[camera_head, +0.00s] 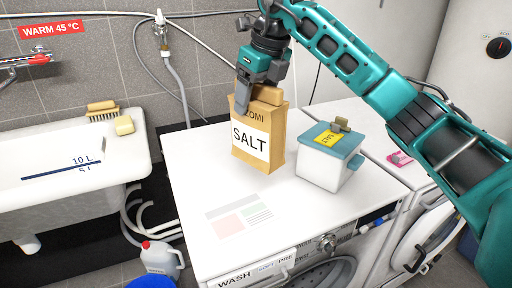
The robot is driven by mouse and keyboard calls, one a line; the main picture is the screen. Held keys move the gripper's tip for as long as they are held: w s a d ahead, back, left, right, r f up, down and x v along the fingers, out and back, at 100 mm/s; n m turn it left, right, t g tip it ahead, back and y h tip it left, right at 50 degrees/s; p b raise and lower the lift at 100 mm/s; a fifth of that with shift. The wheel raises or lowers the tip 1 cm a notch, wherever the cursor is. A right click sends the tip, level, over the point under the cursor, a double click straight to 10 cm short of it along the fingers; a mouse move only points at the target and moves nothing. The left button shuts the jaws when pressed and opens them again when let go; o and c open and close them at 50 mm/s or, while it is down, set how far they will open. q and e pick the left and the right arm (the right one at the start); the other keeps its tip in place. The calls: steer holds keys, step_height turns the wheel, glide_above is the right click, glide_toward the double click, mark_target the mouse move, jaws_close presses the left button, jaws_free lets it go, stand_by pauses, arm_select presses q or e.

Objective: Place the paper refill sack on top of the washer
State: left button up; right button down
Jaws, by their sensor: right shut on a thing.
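The paper refill sack (257,142) is tan with a white label reading SALT. It is upright over the back part of the washer's white top (210,175). I cannot tell whether its base touches the top or hangs just above it. My right gripper (254,97) comes from above and is shut on the sack's folded upper end, hiding part of it. My left gripper is not in view.
A flat printed patch (239,217) lies on the washer's front left. A sink (75,190) with brush and soap is at left; a jug (160,258) stands below. A second machine (410,172) adjoins at right.

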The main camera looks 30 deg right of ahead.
mark_target(255, 145)
step_height(255, 145, down, 7)
steer(key=shift+f, duration=0.1)
step_height(255, 145, down, 4)
steer(key=shift+r+b, duration=0.1)
steer(key=shift+b, duration=0.2)
steer(key=shift+w+f, duration=0.1)
steer(key=shift+f, duration=0.1)
steer(key=shift+f, duration=0.2)
steer(key=shift+c, duration=2.2)
jaws_free()
steer(key=o, duration=0.3)
steer(key=shift+o, duration=0.2)
